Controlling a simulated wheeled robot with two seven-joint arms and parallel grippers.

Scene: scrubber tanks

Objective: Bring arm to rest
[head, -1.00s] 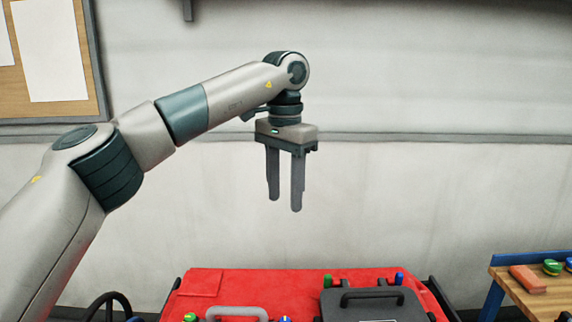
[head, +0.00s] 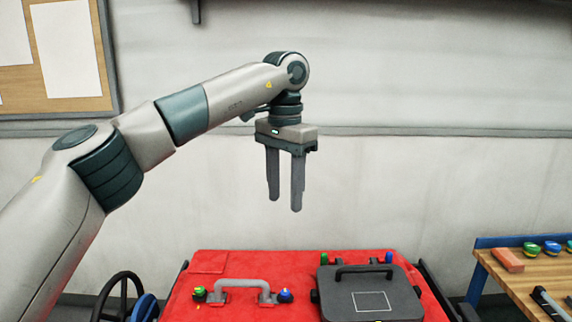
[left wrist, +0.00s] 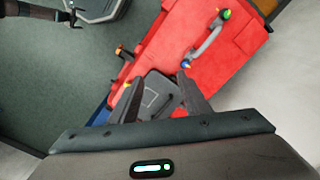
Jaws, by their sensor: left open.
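My left gripper (head: 284,205) hangs pointing down at the end of my left arm, in the middle of the head view. Its two fingers are apart with nothing between them. It is in the air above and behind the red scrubber machine (head: 235,267), touching nothing. In the left wrist view the open fingers (left wrist: 158,92) show over the machine far below.
On the red machine are a dark lid (head: 345,293) with a handle, a grey handle (head: 240,284), and green and blue caps. A wooden bench (head: 530,277) stands right, with a reddish block (head: 507,260). A pinboard (head: 68,52) hangs left. The air around the gripper is clear.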

